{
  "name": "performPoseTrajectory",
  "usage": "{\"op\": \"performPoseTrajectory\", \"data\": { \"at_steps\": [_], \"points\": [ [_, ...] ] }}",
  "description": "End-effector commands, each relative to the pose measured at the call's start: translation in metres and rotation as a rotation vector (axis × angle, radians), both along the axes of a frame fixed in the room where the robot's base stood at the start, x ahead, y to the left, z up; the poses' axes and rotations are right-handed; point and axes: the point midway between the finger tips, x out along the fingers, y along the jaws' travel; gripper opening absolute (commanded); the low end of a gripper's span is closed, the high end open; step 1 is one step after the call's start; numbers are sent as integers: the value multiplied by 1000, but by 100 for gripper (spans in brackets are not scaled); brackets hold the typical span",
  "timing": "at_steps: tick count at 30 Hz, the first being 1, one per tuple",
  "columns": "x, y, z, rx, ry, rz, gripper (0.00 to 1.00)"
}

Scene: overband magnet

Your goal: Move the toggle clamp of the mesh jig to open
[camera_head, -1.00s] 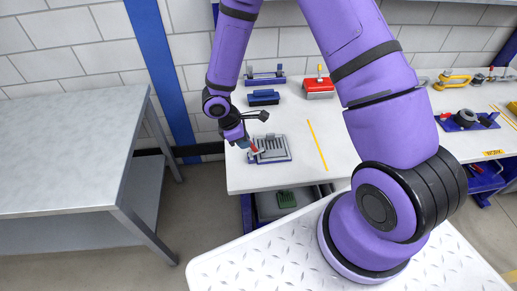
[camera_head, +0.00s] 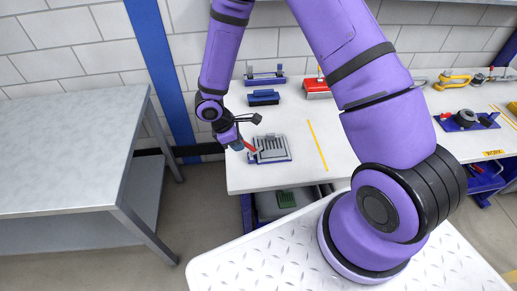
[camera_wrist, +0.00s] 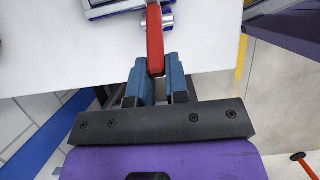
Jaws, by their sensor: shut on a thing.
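The mesh jig (camera_head: 270,149) is a grey slotted plate on the white bench, near its left front corner. Its toggle clamp has a red handle (camera_head: 250,147) at the jig's left side, tilted out to the left. In the wrist view the red handle (camera_wrist: 155,38) runs from a silver pivot at the jig's edge down between my fingers. My gripper (camera_wrist: 156,75) has blue fingers shut on the handle's end. In the head view my gripper (camera_head: 238,144) is at the left of the jig, small and partly hidden by my wrist.
Behind the jig stand a blue block (camera_head: 263,97), a blue fixture (camera_head: 264,79) and a red box (camera_head: 317,89). A yellow line (camera_head: 317,145) lies right of the jig. A grey metal table (camera_head: 70,150) stands left, across a gap.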

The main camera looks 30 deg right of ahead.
Motion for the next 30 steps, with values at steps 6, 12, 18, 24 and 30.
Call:
{"op": "performPoseTrajectory", "data": {
  "at_steps": [6, 12, 18, 24, 30],
  "points": [
    [2, 8, -6, 2, 0, 2, 0],
    [5, 15, -13, 2, 0, 1, 0],
    [5, 17, -14, 2, 0, 1, 0],
    [5, 17, -15, 1, 0, 1, 0],
    [7, 21, -21, 2, 0, 1, 0]
  ]
}}
